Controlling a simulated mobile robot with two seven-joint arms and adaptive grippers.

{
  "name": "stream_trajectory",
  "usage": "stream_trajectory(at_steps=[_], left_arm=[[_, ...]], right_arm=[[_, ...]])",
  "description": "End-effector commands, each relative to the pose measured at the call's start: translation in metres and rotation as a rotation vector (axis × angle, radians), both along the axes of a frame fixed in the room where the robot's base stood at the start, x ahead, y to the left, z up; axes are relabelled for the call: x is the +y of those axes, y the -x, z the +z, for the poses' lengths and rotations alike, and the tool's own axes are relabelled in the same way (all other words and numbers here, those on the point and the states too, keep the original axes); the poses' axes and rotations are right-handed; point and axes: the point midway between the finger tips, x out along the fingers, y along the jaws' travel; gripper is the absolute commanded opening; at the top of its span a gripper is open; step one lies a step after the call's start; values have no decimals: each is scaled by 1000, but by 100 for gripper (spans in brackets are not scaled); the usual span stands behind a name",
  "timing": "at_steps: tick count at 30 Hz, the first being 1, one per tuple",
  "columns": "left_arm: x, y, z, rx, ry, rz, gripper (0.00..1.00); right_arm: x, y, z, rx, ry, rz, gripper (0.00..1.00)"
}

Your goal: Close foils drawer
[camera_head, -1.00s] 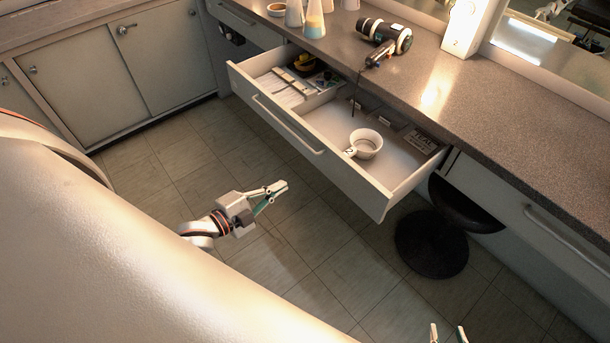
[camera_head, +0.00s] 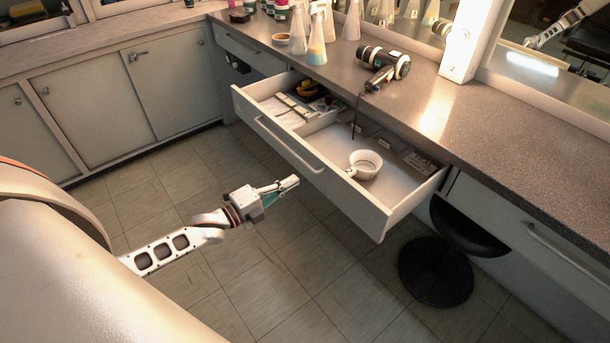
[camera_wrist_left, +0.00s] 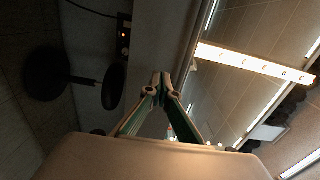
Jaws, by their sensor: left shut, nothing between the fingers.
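The foils drawer (camera_head: 345,188) stands pulled out from under the counter in the head view, with a long bar handle (camera_head: 288,144) on its pale front. It holds a white bowl (camera_head: 364,165) on the right and a divided section with strips and a dark and yellow item on the left. My left gripper (camera_head: 293,182) is shut and empty, in front of the drawer's front and below the handle, and looks apart from it. In the left wrist view its fingertips (camera_wrist_left: 161,78) meet in front of a pale panel. My right gripper is out of view.
The grey counter (camera_head: 500,150) carries a hair dryer (camera_head: 385,68), whose cord hangs into the drawer, and several flasks (camera_head: 317,40). A dark round stool (camera_head: 436,270) stands on the floor right of the drawer. The tiled floor before the drawer is clear.

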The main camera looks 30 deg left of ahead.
Motion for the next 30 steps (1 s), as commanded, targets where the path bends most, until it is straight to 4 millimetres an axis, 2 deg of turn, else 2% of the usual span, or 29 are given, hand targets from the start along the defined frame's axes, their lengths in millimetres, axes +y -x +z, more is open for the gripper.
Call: stream_trajectory(at_steps=[3, 10, 30], left_arm=[[-8, -20, 0, -1, -1, -1, 0], [-19, -44, -1, 1, 1, -1, 0], [-24, -56, -1, 1, 0, -1, 0]], right_arm=[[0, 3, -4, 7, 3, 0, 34], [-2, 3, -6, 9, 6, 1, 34], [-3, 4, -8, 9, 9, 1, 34]])
